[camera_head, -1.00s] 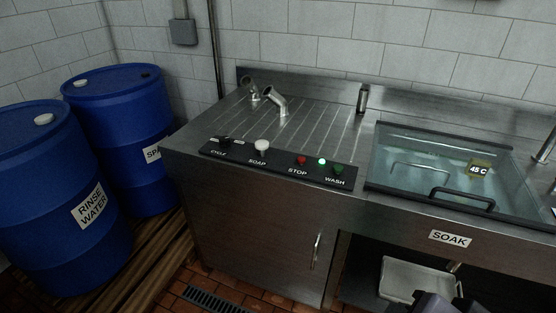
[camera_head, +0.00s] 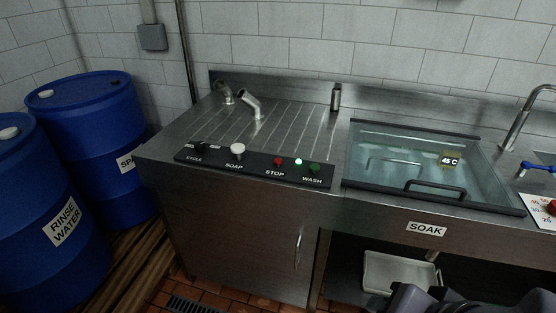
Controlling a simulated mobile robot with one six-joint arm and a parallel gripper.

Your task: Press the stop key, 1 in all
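The stop key is a small red button (camera_head: 278,161) above the word STOP on a black control panel (camera_head: 255,171). The panel runs along the front edge of the steel counter. A lit green lamp (camera_head: 299,162) and a dark green WASH key (camera_head: 314,168) are to its right. A white SOAP knob (camera_head: 237,149) and a black CYCLE control (camera_head: 200,146) are to its left. Nothing covers the stop key. A dark part of my arm shows at the bottom right, well below and right of the panel. I cannot make out fingertips there.
A glass-lidded soak tank (camera_head: 430,164) with a black handle is right of the panel. A faucet (camera_head: 526,118) and a blue lever (camera_head: 537,168) are at the far right. Blue drums (camera_head: 88,125) stand at the left. A pale tray (camera_head: 398,271) sits under the counter.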

